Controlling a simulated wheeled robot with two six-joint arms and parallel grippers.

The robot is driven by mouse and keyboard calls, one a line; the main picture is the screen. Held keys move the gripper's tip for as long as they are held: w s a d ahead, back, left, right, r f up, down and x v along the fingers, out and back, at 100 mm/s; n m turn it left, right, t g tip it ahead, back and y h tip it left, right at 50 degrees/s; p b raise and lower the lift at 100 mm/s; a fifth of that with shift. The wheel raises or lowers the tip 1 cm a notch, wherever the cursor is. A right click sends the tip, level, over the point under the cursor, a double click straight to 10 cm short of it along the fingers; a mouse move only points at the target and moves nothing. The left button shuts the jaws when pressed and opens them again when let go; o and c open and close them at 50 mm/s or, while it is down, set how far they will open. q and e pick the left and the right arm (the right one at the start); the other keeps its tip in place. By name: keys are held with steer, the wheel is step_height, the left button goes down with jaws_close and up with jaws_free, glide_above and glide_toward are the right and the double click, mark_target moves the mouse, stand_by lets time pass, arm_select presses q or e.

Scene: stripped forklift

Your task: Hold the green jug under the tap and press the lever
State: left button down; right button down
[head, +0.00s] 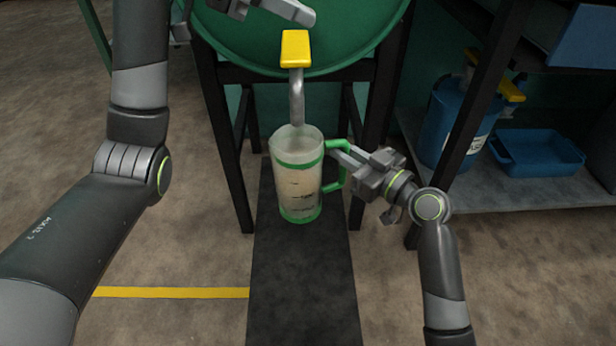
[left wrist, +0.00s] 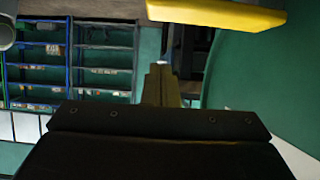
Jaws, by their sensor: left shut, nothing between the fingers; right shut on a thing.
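The clear jug with green bands and a green handle (head: 298,185) is upright, its mouth beneath the end of the grey tap spout (head: 297,100). Dark marks show on its wall; I cannot tell whether it holds liquid. My right gripper (head: 342,158) is shut on the jug's handle, from the right. The yellow lever (head: 295,48) sits on top of the tap, and it also shows at the top of the left wrist view (left wrist: 215,14). My left gripper (head: 300,14) is shut and empty, just above the lever in the head picture; I see no contact. Its fingers show in the left wrist view (left wrist: 160,86).
The tap is on a green drum (head: 350,50) on a dark frame (head: 228,150). A dark strip (head: 300,290) lies below the jug. At right, a shelf (head: 540,190) holds a blue container (head: 450,125) and a blue tray (head: 540,152). Floor at left is clear.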

mark_target(301, 56)
steer(key=shift+r, duration=0.1)
stand_by(0.3)
arm_select(q)
steer(key=shift+f, duration=2.95)
steer(key=shift+r, duration=3)
steer(key=shift+f, duration=0.3)
arm_select(e)
steer(key=s+f, duration=0.1)
steer(key=s, duration=0.8)
